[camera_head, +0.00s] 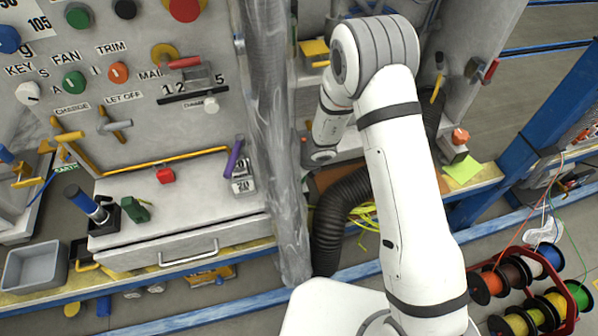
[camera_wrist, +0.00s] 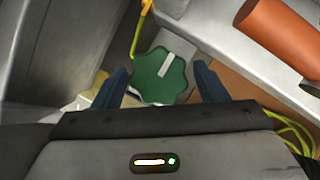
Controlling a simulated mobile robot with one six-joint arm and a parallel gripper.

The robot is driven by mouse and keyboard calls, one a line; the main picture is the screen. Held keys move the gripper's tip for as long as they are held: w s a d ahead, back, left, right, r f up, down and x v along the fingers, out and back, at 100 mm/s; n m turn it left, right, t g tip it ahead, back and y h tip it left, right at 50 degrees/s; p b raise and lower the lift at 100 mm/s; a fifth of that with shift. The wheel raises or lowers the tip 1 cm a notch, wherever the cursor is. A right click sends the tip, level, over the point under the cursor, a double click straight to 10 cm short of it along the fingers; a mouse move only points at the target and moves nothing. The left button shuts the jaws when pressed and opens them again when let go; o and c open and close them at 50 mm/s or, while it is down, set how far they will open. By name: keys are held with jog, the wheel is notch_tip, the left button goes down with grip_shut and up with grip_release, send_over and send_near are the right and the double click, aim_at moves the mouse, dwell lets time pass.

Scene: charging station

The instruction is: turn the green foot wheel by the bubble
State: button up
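The green wheel (camera_wrist: 158,84) has a scalloped rim and a pale pointer bar across its top. It shows in the middle of the wrist view, a little above the gripper body. My gripper (camera_wrist: 160,72) is open, with one dark blue finger on each side of the wheel in the picture. A gap shows on the right side; the left finger looks close to the rim, and I cannot tell if it touches. In the head view the gripper and this wheel are hidden behind my arm and the cabinet parts. I cannot make out a bubble in either view.
An orange-brown cylinder (camera_wrist: 275,35) lies close on the right in the wrist view, with a yellow rod (camera_wrist: 143,28) above the wheel. In the head view a clear plastic sheet (camera_head: 272,130) and a black ribbed hose (camera_head: 335,225) hang left of my arm. Cable spools (camera_head: 530,295) stand right.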

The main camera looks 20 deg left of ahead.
jog(key=shift+d, duration=0.1)
jog(key=c, duration=0.7)
jog(key=shift+c, duration=0.2)
jog(key=shift+r, duration=0.1)
jog(key=n+p, duration=0.2)
jog(key=shift+w+r+n+g+p, duration=0.1)
jog(key=shift+n+g+p, duration=0.2)
jog(key=shift+g+p, duration=0.1)
jog(key=shift+w+n+g+p, duration=0.15)
jog(key=shift+n+g+p, duration=0.7)
jog(key=shift+n, duration=0.95)
jog(key=shift+y, duration=0.3)
jog(key=o, duration=0.9)
jog(key=shift+o, duration=0.2)
